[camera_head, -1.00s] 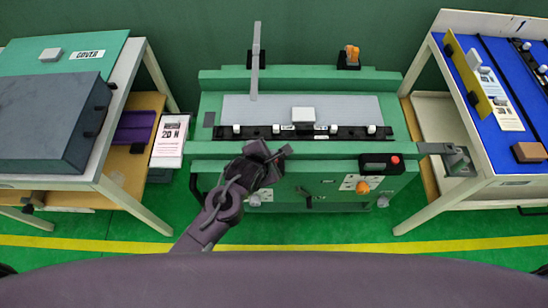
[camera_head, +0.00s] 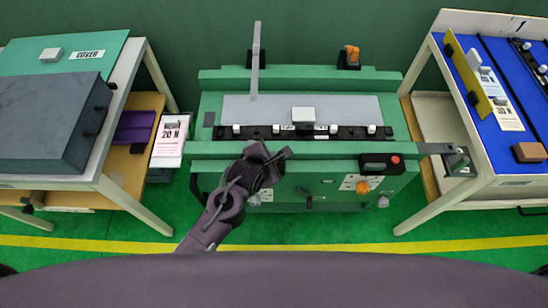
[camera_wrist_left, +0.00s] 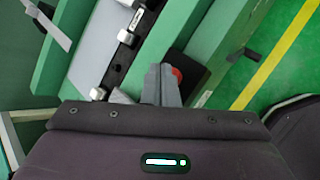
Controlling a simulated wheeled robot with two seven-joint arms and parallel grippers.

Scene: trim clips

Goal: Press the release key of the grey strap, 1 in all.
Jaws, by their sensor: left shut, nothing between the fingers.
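A thin grey strap (camera_head: 255,62) stands up at the back of the green bench, its lower end over the grey panel (camera_head: 345,108). A grey strap end also shows at the upper left of the left wrist view (camera_wrist_left: 46,22). I cannot make out the release key for certain. My left gripper (camera_head: 285,153) is over the bench's front edge, in front of the black strip with white knobs, apart from the strap. In the left wrist view its fingers (camera_wrist_left: 162,88) are shut and empty, partly hiding a red button (camera_wrist_left: 176,73). My right gripper is out of view.
A white block (camera_head: 303,116) sits on the panel. Side tables stand left (camera_head: 140,95) and right (camera_head: 431,75). Green floor is clear in front.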

